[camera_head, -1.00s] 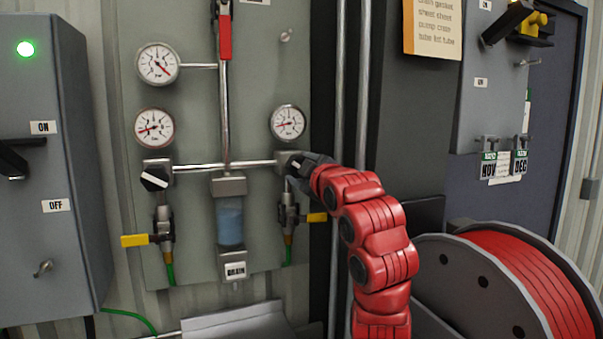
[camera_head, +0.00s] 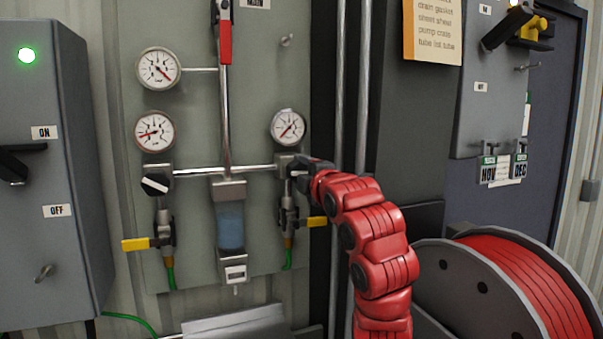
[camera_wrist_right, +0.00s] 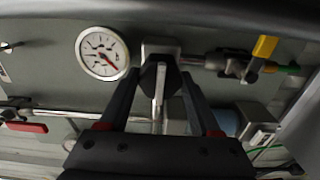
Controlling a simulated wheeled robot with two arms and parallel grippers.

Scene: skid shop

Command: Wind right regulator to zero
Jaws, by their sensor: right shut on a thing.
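The right regulator (camera_head: 286,160) sits on the grey-green panel at the right end of the horizontal pipe. My right gripper (camera_head: 301,166) is at its knob, which it largely hides in the head view. In the right wrist view the dark knob (camera_wrist_right: 158,78) with a pale stripe is between the two fingers of my right gripper (camera_wrist_right: 160,84), which is shut on it. The right gauge (camera_head: 288,127) is just above the regulator. Its needle lies along a lower-left to upper-right slant. The gauge also shows in the wrist view (camera_wrist_right: 102,53). My left gripper is not in view.
The left regulator knob (camera_head: 155,184) is under the lower left gauge (camera_head: 154,131). A yellow-handled valve (camera_head: 317,221) hangs below the right regulator. A blue filter bowl (camera_head: 230,227) is between the regulators. A red hose reel (camera_head: 510,285) stands at lower right.

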